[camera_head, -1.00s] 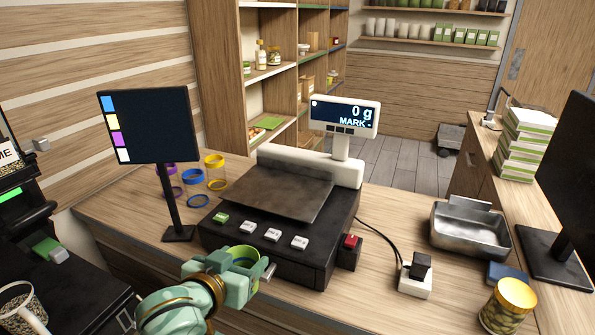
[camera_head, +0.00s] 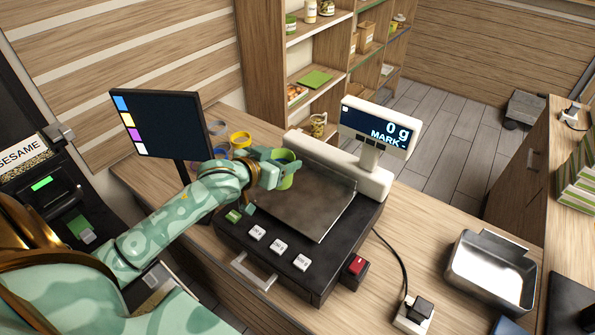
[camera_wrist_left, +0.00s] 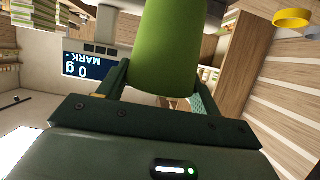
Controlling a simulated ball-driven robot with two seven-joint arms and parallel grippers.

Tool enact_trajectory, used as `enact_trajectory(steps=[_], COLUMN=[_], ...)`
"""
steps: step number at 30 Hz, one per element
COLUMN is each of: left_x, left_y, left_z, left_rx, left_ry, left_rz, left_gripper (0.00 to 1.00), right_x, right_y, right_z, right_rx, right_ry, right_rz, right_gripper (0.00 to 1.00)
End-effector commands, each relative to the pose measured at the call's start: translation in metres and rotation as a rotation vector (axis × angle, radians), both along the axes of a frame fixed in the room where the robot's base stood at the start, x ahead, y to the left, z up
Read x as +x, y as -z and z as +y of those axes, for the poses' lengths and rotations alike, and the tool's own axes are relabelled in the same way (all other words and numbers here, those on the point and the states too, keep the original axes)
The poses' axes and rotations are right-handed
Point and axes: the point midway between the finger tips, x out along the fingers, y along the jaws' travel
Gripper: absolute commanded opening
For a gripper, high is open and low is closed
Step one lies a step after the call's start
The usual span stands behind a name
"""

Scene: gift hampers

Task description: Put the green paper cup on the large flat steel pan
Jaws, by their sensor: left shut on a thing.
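The green paper cup (camera_head: 286,177) is held in my left gripper (camera_head: 279,168), which is shut on it. In the head view the cup is above the far left part of the large flat steel pan (camera_head: 312,207). Whether it touches the pan I cannot tell. The pan is the flat grey plate on top of the black scale. In the left wrist view the green cup (camera_wrist_left: 166,50) fills the top middle between the fingers. My right gripper is not in view.
The scale's display (camera_head: 375,128) reads 0 g and stands behind the pan on the right. A dark monitor (camera_head: 159,124) stands left of the scale. Colored rings (camera_head: 240,140) lie behind my gripper. A deep steel tray (camera_head: 490,272) sits on the counter at right.

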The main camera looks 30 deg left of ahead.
Motion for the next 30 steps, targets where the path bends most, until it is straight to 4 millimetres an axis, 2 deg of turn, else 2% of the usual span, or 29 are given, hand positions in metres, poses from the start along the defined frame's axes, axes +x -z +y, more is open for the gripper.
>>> enact_trajectory(steps=[2,3,6,9,14,20,30], left_x=[0.025,0.031,0.047,0.058,0.067,0.068,0.068], left_y=[0.010,0.023,0.043,0.055,0.067,0.095,0.099], left_z=[-0.001,-0.001,-0.001,-0.002,-0.002,-0.003,-0.002], left_rx=[-0.003,-0.002,-0.001,-0.001,0.000,-0.001,0.001], left_ry=[-0.002,-0.002,-0.002,0.000,0.000,0.001,0.001], left_rz=[-0.002,0.001,0.000,-0.001,0.000,0.001,0.000], left_gripper=[0.43,0.43,0.43,0.43,0.43,0.43,0.43], right_x=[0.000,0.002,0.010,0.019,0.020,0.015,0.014], right_y=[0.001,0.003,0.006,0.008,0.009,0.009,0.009], right_z=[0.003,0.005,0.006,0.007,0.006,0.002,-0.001], right_rx=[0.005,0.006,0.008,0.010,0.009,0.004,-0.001], right_ry=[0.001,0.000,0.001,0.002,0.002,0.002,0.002], right_rz=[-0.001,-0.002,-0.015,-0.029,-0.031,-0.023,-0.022], right_gripper=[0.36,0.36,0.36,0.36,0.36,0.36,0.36])
